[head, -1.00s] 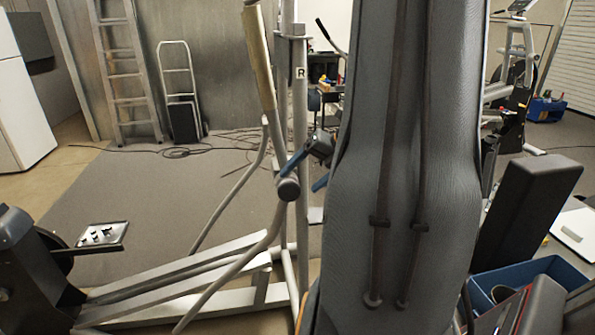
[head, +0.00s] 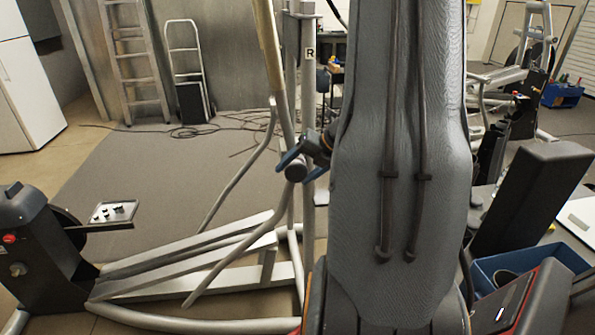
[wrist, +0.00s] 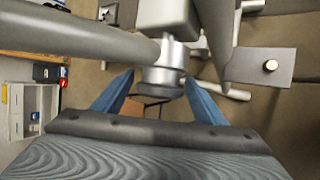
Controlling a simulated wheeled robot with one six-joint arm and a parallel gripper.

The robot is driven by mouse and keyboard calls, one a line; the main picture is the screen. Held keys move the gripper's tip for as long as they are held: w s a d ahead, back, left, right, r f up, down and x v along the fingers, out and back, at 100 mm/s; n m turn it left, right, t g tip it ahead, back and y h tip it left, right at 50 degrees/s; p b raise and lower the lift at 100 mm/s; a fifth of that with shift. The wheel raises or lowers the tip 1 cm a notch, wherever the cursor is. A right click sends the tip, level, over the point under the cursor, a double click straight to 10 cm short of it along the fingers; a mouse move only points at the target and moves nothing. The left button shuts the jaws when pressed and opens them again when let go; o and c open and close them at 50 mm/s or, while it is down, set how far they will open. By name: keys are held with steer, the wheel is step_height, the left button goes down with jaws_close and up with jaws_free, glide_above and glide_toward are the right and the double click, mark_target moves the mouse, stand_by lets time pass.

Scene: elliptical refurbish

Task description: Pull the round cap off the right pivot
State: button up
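The right pivot of the elliptical, by the post marked R (head: 309,53), carries a dark round cap (head: 296,171) where the arm tubes meet. In the wrist view a silvery cylinder, seemingly the pivot with its cap end (wrist: 162,80), lies between the fingertips. My gripper (wrist: 159,77) is open, with one blue finger on each side of the cylinder and small gaps visible. In the head view my gripper (head: 293,158) is beside the cap, a blue finger just above it. My arm hides part of the gripper and the pivot's right side.
The long handle tube (head: 270,60) rises above the pivot, and a lower tube (head: 240,255) slopes down left. A small tray with parts (head: 113,212) is at left. A blue bin (head: 535,262) and black padded block (head: 530,200) stand at right. Grey floor mat is open at left.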

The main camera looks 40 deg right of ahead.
steer(key=c, duration=1.3)
steer(key=shift+s+a, duration=0.1)
steer(key=shift+s, duration=0.1)
steer(key=s+a, duration=0.4)
steer(key=s, duration=0.2)
steer(key=shift+s, duration=0.25)
steer(key=shift+w+a, duration=0.1)
